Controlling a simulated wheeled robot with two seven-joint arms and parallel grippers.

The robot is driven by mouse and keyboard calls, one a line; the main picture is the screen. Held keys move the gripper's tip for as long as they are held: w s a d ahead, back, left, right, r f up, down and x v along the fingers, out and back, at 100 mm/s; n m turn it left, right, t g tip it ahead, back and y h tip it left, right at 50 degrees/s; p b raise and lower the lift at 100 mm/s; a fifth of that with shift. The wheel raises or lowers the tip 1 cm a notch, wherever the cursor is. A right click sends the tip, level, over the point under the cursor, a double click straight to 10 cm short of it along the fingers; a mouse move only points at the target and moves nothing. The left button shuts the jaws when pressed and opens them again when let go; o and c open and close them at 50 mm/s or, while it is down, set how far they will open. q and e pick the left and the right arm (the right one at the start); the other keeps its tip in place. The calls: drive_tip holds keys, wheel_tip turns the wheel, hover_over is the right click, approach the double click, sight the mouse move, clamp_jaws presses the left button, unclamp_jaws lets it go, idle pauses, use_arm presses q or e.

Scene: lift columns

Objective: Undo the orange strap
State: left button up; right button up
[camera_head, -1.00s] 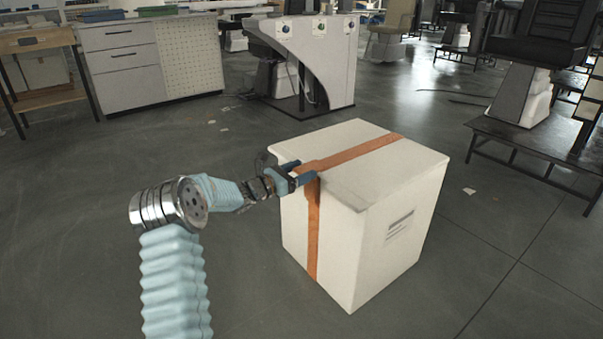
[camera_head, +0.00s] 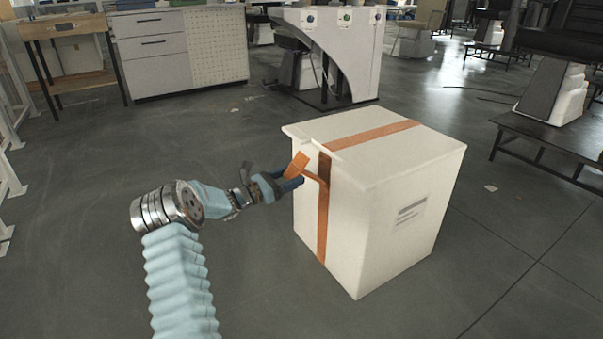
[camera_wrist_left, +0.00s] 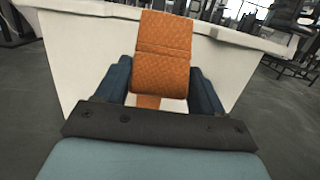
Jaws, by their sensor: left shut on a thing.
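A white box (camera_head: 400,210) with a lid stands on the floor. An orange strap (camera_head: 372,136) runs across its lid and down its left-hand face. My left gripper (camera_head: 290,184) is beside the box's upper left edge, shut on a loose end of the strap, which sticks up above the fingers and stands away from the face. In the left wrist view the strap end (camera_wrist_left: 164,55) rises between the two blue fingers, with the box (camera_wrist_left: 75,55) behind it. A lower piece of strap shows below it. My right gripper is not in view.
A white cabinet (camera_head: 180,60) and a grey-white stand (camera_head: 345,60) are at the back. A dark low bench (camera_head: 560,150) is at the right. The floor around the box is mostly clear.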

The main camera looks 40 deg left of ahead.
use_arm(q)
drive_tip(key=shift+s+a+f+t+b, duration=0.15)
drive_tip(key=shift+s+f+b, duration=0.05)
drive_tip(key=shift+f, duration=0.25)
drive_tip(key=shift+s+a+f+t+b, duration=0.1)
drive_tip(key=shift+s+f+t+b, duration=0.1)
drive_tip(key=shift+f, duration=0.2)
drive_tip(key=shift+s+a+f+t+b, duration=0.1)
drive_tip(key=shift+s+f+t+b, duration=0.1)
drive_tip(key=shift+f+t+b, duration=0.2)
drive_tip(key=o, duration=1.4)
drive_tip(key=shift+s, duration=0.15)
drive_tip(key=p+v, duration=0.2)
drive_tip(key=v, duration=1.1)
drive_tip(key=shift+s+a+f, duration=0.15)
drive_tip(key=shift+s+a, duration=0.05)
